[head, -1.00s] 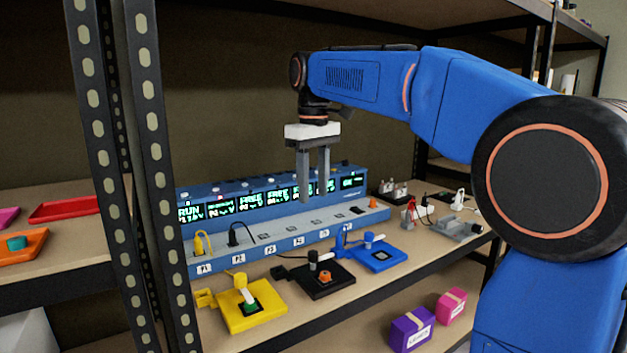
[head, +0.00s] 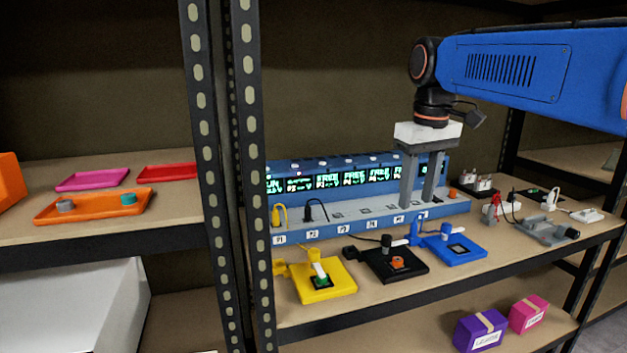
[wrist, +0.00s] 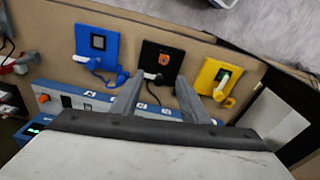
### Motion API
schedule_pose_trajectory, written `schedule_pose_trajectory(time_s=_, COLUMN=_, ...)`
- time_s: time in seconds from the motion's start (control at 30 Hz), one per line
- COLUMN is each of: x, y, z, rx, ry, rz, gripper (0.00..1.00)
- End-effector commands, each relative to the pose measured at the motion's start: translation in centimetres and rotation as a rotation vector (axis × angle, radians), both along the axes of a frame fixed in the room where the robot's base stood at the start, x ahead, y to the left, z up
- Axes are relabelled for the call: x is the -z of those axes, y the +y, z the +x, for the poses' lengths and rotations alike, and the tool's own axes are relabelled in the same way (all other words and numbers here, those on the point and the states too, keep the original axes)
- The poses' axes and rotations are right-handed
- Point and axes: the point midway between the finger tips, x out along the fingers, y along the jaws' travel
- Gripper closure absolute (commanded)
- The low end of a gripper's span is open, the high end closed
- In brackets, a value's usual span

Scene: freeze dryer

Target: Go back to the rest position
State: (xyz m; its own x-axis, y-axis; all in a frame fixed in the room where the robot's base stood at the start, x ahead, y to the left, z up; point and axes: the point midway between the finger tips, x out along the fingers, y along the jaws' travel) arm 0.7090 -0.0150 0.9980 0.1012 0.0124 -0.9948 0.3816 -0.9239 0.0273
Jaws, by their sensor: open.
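My gripper (head: 421,178) is open and empty, pointing down above the right part of the long blue and grey station (head: 370,217) with lit displays. Its two grey fingers are apart, and they also show in the wrist view (wrist: 156,100). A yellow plate (head: 337,286), a black plate (head: 380,269) and a blue plate (head: 470,252) lie on the shelf in front of the station. The yellow plate holds a green piece and the black plate an orange one. The fingers touch none of the plates.
A dark shelf post (head: 250,180) stands left of the station. Small devices (head: 548,230) stand at the right. Purple (head: 481,332) and pink (head: 528,312) boxes lie on the lower shelf.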

Motion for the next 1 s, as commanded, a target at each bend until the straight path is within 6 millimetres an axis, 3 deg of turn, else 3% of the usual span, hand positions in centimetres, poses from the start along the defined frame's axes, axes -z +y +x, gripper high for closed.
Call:
schedule_pose_trajectory(time_s=0.03, x=0.9, y=-0.6, z=-1.6, rx=0.021, ry=-0.016, rz=0.004, gripper=0.59)
schedule_pose_trajectory(time_s=0.37, x=8.0, y=-3.0, z=-9.7, rx=0.16, ry=-0.127, rz=0.031, gripper=0.59)
schedule_pose_trajectory(time_s=0.7, x=17.3, y=-4.8, z=-17.7, rx=0.3, ry=-0.239, rz=0.064, gripper=0.59)
schedule_pose_trajectory(time_s=0.9, x=21.9, y=-5.4, z=-20.9, rx=0.358, ry=-0.288, rz=0.081, gripper=0.59)
schedule_pose_trajectory(time_s=1.0, x=23.1, y=-5.5, z=-21.6, rx=0.374, ry=-0.3, rz=0.086, gripper=0.59)
